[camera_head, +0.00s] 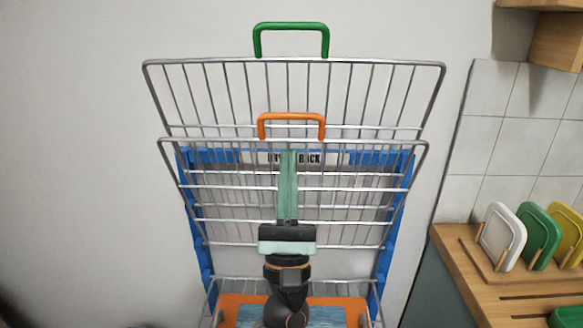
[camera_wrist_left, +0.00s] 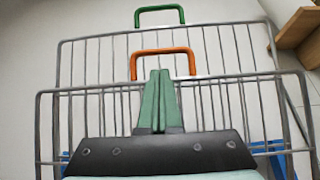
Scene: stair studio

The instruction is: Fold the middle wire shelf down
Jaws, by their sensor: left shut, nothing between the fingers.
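The middle wire shelf (camera_head: 220,180) is a grey wire grid with an orange handle (camera_head: 291,116) on its top edge. It stands raised in front of the upper wire shelf (camera_head: 190,85), which has a green handle (camera_head: 291,27) and is also raised. My left gripper (camera_head: 288,153) has green fingers pressed together with nothing between them. Its tips point up, just below the orange handle in the head view. In the left wrist view, the tips (camera_wrist_left: 160,73) overlap the lower middle of the orange handle (camera_wrist_left: 162,52); I cannot tell whether they touch. My right gripper is not in view.
The blue rack frame (camera_head: 199,220) stands against a pale wall, its label partly hidden. An orange item with a blue patch (camera_head: 240,308) lies low in front. At right, a wooden counter (camera_head: 455,255) holds white, green and yellow boards (camera_head: 540,235). The left side is clear.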

